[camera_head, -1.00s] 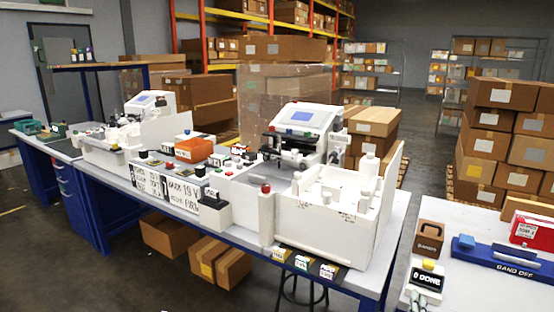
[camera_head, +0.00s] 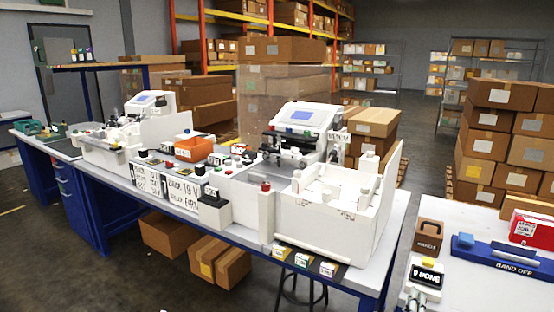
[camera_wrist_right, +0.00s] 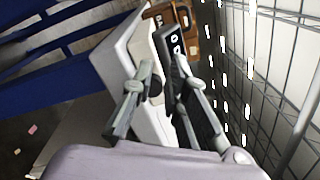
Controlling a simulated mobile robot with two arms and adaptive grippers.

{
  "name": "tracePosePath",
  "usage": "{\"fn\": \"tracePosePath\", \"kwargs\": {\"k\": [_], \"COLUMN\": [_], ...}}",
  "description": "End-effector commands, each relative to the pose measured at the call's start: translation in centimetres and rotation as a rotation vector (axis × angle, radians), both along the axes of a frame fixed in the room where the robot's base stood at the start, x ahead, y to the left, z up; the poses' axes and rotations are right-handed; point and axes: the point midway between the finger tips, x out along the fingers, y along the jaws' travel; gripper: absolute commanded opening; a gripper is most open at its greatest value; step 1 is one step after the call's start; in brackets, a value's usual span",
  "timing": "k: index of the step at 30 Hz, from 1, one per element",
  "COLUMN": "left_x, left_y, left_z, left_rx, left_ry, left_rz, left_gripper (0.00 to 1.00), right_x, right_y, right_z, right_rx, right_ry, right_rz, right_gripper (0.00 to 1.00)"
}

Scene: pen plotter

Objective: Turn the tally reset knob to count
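A small black counter box with a white label ending in "DONE" (camera_head: 427,275) stands on the white table at the right. It also shows in the right wrist view as a dark panel with white characters (camera_wrist_right: 173,46). I cannot clearly make out the tally reset knob; a small dark round part (camera_wrist_right: 155,84) shows between my fingers and may be it. My right gripper (camera_head: 418,294) is at the near side of the counter. In the wrist view its two fingers (camera_wrist_right: 162,78) are apart, with no clear hold on anything. My left gripper is out of view.
A brown labelled block (camera_head: 429,238) stands behind the counter. A blue bar marked "BAND OFF" (camera_head: 505,259) and a red box (camera_head: 536,230) are to the right. The plotter bench (camera_head: 395,222) is to the left, across a gap. The table's front right is bare.

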Motion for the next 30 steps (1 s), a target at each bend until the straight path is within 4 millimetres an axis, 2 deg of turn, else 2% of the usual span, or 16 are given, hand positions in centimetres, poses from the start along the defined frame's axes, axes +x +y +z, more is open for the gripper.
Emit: {"fn": "tracePosePath", "kwargs": {"k": [1,6,20,30], "left_x": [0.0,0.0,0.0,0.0], "left_y": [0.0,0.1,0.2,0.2], "left_z": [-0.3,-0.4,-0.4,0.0], "left_rx": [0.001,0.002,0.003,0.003], "left_ry": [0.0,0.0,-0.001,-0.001], "left_rz": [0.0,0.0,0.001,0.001], "left_gripper": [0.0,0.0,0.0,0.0], "right_x": [0.1,0.1,0.0,0.3], "right_y": [0.3,0.3,0.5,1.4], "right_z": [-1.1,-1.4,-1.6,-1.1], "right_rx": [0.014,0.017,0.017,0.019], "right_ry": [0.012,0.013,0.015,0.014], "right_rz": [0.01,0.012,0.014,0.016], "right_gripper": [0.0,0.0,0.0,0.0]}}
